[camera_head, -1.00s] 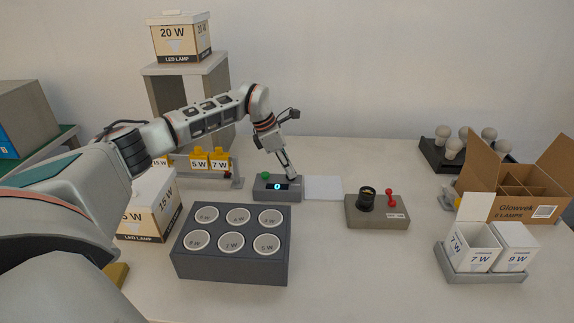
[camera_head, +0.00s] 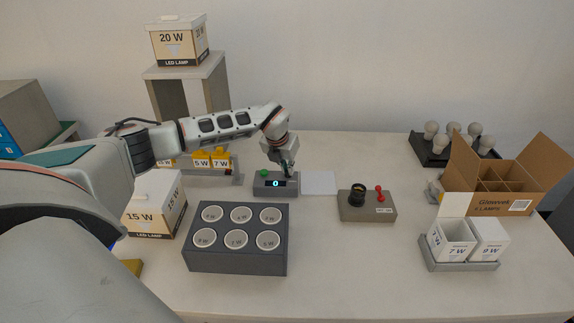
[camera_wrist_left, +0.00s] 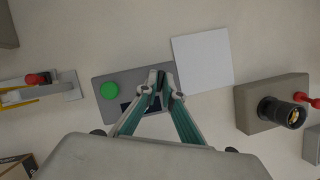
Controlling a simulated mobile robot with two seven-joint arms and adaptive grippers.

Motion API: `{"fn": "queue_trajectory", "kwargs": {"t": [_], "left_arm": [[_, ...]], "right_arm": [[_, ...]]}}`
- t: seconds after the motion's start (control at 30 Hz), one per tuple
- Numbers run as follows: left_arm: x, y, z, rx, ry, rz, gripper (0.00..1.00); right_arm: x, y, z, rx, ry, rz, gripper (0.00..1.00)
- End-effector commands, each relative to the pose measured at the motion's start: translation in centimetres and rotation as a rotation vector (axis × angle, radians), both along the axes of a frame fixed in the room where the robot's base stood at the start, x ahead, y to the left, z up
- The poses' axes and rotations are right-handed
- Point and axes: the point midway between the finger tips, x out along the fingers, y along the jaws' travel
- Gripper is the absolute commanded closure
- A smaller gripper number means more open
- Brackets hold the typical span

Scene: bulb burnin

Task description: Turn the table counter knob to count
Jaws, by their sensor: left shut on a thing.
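The table counter (camera_head: 263,190) is a low grey box with a green button (camera_head: 263,173) and a dark display reading 0. It also shows in the left wrist view (camera_wrist_left: 122,77), with its green button (camera_wrist_left: 110,90). My left gripper (camera_head: 287,171) is over the right end of the counter. In the left wrist view its fingertips (camera_wrist_left: 163,87) are closed around a small dark part there, which fits the knob. The fingers hide most of the knob, so its pointing direction cannot be read. My right gripper is not in view.
A white pad (camera_head: 319,183) lies right of the counter. A grey box with a black socket and red lever (camera_head: 367,206) stands farther right. A dark block with several round cups (camera_head: 236,264) is in front. A rail with yellow blocks (camera_head: 238,179) is at left.

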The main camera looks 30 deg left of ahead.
Motion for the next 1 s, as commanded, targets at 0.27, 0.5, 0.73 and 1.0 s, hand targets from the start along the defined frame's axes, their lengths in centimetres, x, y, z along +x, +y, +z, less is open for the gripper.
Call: {"fn": "queue_trajectory", "kwargs": {"t": [0.27,0.5,0.73,1.0], "left_arm": [[0.04,-0.25,-0.01,-0.001,0.002,0.222,1.00],[0.05,-0.26,-0.03,-0.001,0.002,0.347,1.00],[0.05,-0.25,-0.03,-0.001,0.002,0.405,1.00],[0.04,-0.24,-0.03,-0.002,0.002,0.417,1.00]], "right_arm": [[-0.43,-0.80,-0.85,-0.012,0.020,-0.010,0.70],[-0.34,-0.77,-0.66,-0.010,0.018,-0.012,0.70],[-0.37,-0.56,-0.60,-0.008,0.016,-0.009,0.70],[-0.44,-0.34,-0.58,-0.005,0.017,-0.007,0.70]]}}
